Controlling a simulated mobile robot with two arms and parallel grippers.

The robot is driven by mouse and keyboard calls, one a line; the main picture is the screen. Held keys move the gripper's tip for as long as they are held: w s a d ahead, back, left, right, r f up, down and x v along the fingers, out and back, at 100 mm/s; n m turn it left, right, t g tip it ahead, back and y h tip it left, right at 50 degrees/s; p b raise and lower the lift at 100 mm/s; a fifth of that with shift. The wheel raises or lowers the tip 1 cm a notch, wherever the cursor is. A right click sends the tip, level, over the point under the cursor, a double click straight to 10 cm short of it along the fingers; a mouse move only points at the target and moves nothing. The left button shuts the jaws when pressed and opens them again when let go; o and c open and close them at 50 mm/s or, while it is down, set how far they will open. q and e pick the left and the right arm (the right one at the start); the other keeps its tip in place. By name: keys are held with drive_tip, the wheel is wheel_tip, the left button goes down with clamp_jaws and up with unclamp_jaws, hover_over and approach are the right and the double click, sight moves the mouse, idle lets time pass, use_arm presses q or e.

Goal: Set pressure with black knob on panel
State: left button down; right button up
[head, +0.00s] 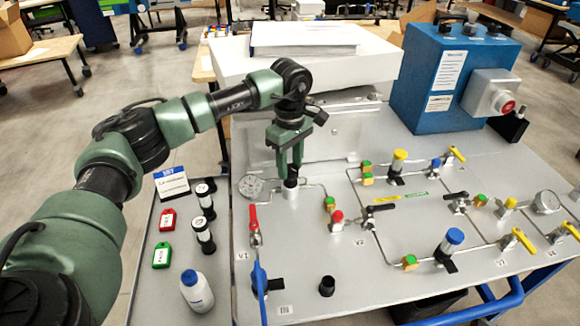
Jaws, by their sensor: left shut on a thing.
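The panel (330,222) is a light grey tabletop with pipes, valves and gauges. A black knob (291,182) stands upright on it at the back left, beside a round gauge (251,186). My left gripper (291,165) reaches down from above and is shut on this black knob, with the fingers hiding its top. A second, short black knob-like piece (327,286) stands free at the panel's front. My right gripper is not in view.
A side tray holds a white bottle (196,291), vials and tags. A white box (310,65) and a blue control box (450,75) bound the back.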

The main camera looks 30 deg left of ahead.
sight(290, 168)
use_arm(q)
drive_tip(key=shift+w+r+m, duration=0.1)
drive_tip(key=shift+r+m, duration=0.05)
drive_tip(key=shift+m, duration=0.35)
idle(0.3)
drive_tip(key=c, duration=0.9)
unclamp_jaws()
wheel_tip(290, 168, up, 8)
drive_tip(key=shift+f+b, duration=0.15)
drive_tip(key=shift+b, duration=0.45)
